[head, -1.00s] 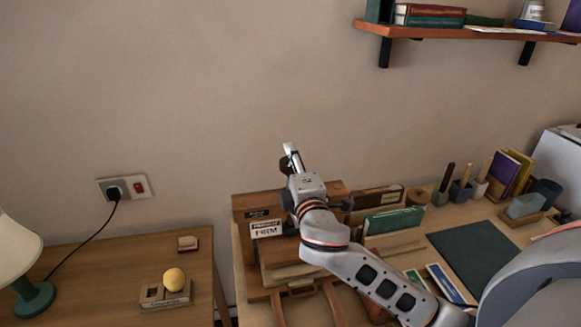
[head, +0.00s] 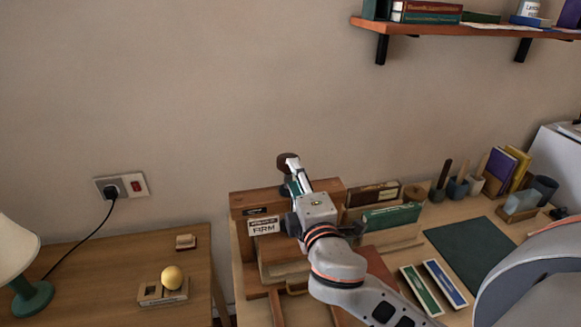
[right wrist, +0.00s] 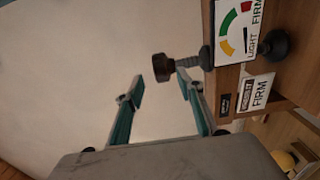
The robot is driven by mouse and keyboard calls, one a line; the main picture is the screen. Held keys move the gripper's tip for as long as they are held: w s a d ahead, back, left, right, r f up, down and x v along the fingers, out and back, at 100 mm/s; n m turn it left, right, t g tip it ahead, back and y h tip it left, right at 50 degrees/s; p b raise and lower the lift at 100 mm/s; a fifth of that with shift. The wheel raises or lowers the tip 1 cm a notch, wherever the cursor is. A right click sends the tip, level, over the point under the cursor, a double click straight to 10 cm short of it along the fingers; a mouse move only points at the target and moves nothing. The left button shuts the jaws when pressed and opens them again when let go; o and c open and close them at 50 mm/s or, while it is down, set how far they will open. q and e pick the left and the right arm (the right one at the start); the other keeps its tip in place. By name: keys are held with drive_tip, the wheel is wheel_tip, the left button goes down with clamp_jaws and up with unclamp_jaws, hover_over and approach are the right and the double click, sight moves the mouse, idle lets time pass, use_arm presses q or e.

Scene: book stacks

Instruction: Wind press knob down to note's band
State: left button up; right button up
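The wooden press (head: 240,205) stands on the right-hand desk. Its dark round knob (head: 285,160) sticks up above it; in the right wrist view the knob (right wrist: 163,68) sits on a grey screw stem. The white note (head: 266,226) on the press front reads FIRM and shows again in the right wrist view (right wrist: 257,92). My left gripper is out of view.
Green and brown books (head: 391,216) stand beside the press. A dark mat (head: 474,254) and two narrow boxes (head: 422,291) lie to its right. A side table (head: 80,280) at left holds a yellow ball (head: 172,277) and a lamp (head: 32,298). A shelf (head: 460,29) hangs upper right.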

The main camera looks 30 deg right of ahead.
drive_tip(key=shift+v, duration=2.35)
